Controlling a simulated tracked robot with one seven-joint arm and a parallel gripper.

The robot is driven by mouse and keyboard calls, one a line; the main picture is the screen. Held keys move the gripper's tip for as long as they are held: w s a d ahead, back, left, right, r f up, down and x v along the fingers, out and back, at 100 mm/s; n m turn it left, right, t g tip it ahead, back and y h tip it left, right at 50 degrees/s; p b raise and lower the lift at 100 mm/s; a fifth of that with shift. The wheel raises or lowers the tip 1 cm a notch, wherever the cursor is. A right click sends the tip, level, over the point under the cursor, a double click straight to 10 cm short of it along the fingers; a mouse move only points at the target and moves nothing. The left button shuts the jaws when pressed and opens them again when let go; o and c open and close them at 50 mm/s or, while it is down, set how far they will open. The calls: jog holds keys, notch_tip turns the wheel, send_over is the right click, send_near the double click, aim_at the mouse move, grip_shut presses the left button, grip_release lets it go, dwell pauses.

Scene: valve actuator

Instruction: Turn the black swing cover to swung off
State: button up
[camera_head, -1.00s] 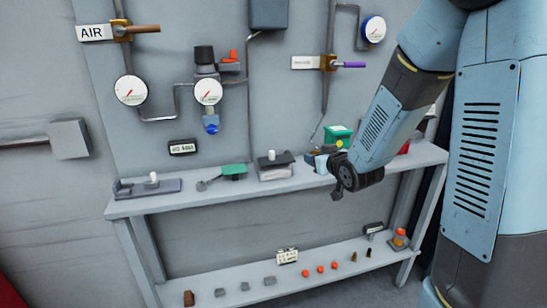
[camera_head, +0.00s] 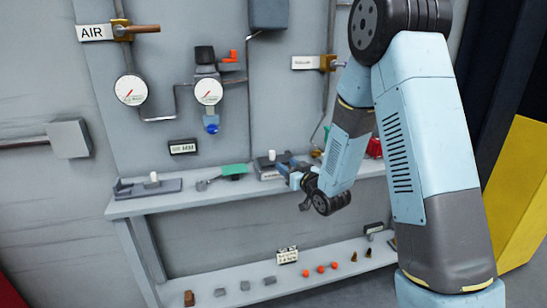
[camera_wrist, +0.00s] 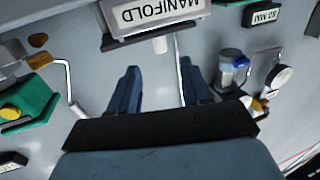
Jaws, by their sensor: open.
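The black swing cover (camera_head: 264,163) appears to be the dark plate on top of a block on the bench, with a short white peg (camera_head: 272,155) standing on it. In the wrist view, which is upside down, the cover (camera_wrist: 128,43) shows as a dark strip along the block's MANIFOLD label (camera_wrist: 158,14), with the white peg (camera_wrist: 160,45) at it. My gripper (camera_head: 286,168) is at the right side of the block and hides part of it. In the wrist view my gripper (camera_wrist: 158,68) is open, its two fingers apart and empty, with the peg just beyond their tips, between them in the picture.
A green-topped lever device (camera_head: 234,170) and a dark base with a white peg (camera_head: 152,180) stand further left on the bench (camera_head: 140,207). Gauges (camera_head: 130,90) and pipes are on the wall behind. A lower shelf (camera_head: 235,305) holds several small parts.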

aim_at(274, 155)
jog(key=x, duration=0.8)
jog(key=shift+w+a, duration=0.15)
jog(key=shift+w, duration=0.1)
jog(key=shift+c, duration=0.5)
grip_shut()
